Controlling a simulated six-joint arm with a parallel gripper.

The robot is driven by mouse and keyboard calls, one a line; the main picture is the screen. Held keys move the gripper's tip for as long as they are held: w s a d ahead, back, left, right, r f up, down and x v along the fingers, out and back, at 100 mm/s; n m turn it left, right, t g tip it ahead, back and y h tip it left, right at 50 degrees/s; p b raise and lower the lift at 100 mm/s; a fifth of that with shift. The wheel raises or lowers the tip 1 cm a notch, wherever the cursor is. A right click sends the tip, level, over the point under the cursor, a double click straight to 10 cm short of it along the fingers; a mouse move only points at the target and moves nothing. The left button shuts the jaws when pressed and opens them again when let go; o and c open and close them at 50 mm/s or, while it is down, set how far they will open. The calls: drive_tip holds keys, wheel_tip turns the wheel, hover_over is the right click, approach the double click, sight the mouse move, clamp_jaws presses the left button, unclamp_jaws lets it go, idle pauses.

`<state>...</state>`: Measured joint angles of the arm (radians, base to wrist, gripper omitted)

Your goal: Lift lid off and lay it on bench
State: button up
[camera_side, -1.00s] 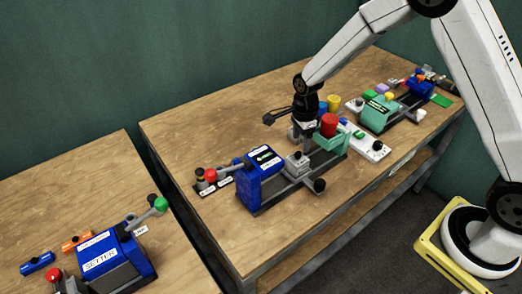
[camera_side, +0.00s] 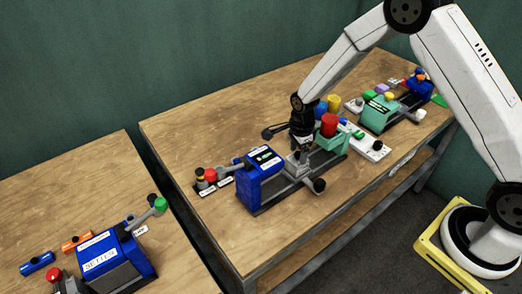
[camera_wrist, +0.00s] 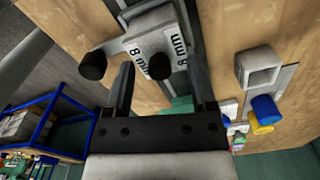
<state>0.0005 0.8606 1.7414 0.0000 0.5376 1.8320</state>
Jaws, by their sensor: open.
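A grey block marked "8 mm" (camera_wrist: 150,45) with a black knob (camera_wrist: 158,66) appears in the wrist view; I take it as the lid. In the side view the grey block (camera_side: 297,168) sits on the middle press, between its blue end (camera_side: 262,175) and green end (camera_side: 333,141). My gripper (camera_side: 301,148) points down just above the block and partly hides it. In the wrist view its dark fingers (camera_wrist: 158,72) are apart, one on each side of the knob. I cannot tell whether they touch it.
A red cylinder (camera_side: 329,124) stands on the green end, close to my gripper. A black ball handle (camera_side: 319,186) sticks out in front. A white panel (camera_side: 370,146) lies to the right, with another green press (camera_side: 380,112) beyond. The bench (camera_side: 205,130) is clear at back left.

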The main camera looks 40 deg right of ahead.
clamp_jaws()
drive_tip(key=shift+r, duration=0.15)
idle(0.4)
drive_tip(key=shift+r, duration=0.85)
drive_tip(key=s+r, duration=1.1)
drive_tip(key=s, duration=0.3)
